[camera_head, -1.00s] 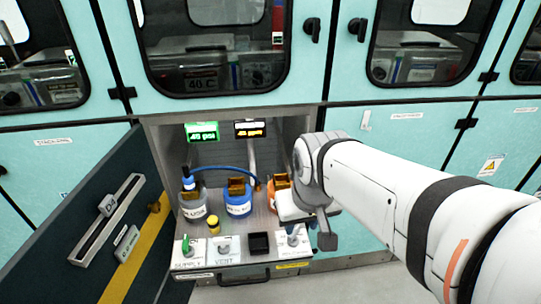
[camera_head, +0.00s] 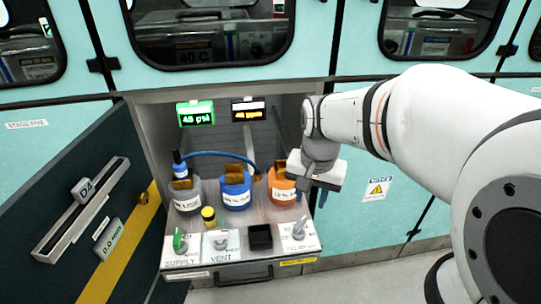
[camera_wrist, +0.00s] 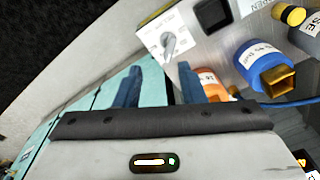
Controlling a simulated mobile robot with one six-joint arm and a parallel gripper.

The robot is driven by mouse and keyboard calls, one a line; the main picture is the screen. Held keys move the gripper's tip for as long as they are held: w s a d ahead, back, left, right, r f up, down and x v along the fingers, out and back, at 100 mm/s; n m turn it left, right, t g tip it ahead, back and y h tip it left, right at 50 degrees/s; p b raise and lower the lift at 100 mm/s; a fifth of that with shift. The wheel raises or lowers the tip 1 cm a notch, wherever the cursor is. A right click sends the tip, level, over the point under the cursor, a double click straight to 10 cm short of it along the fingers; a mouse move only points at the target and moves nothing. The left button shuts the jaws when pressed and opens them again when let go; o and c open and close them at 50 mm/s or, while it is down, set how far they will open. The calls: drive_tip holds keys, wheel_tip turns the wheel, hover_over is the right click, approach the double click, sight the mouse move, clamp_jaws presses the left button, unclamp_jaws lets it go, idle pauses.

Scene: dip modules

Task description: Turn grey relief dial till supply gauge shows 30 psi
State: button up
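The grey relief dial (camera_head: 298,230) stands on a white plate at the drawer's right front corner. A grey knob on a white plate, apparently this dial (camera_wrist: 172,45), shows in the wrist view. The green-lit gauge (camera_head: 197,114) at the back left of the bay reads 45 psi. My gripper (camera_head: 311,196) hangs above and slightly right of the dial, apart from it. In the wrist view my gripper's two blue fingers (camera_wrist: 158,80) are spread with nothing between them; the gripper is open. The dial lies just beyond the fingertips.
Blue (camera_head: 236,190), orange (camera_head: 282,187) and grey (camera_head: 187,200) bottles stand behind the front panel. The green supply knob (camera_head: 179,240), vent knob (camera_head: 221,240) and a black square cup (camera_head: 260,238) are left of the dial. An open door (camera_head: 70,230) bounds the left.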

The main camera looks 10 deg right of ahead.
sight(300, 222)
drive_tip(key=w+f+m+b, duration=0.1)
drive_tip(key=f, duration=0.1)
drive_tip(key=w+f+m+b, duration=0.1)
drive_tip(key=w+f, duration=0.1)
drive_tip(key=f, duration=0.1)
drive_tip(key=w+f+m+g+b, duration=0.1)
drive_tip(key=w+f+b, duration=0.1)
drive_tip(key=shift+f, duration=0.3)
wheel_tip(300, 222, down, 8)
drive_tip(key=shift+r+b, duration=0.2)
drive_tip(key=shift+b, duration=0.7)
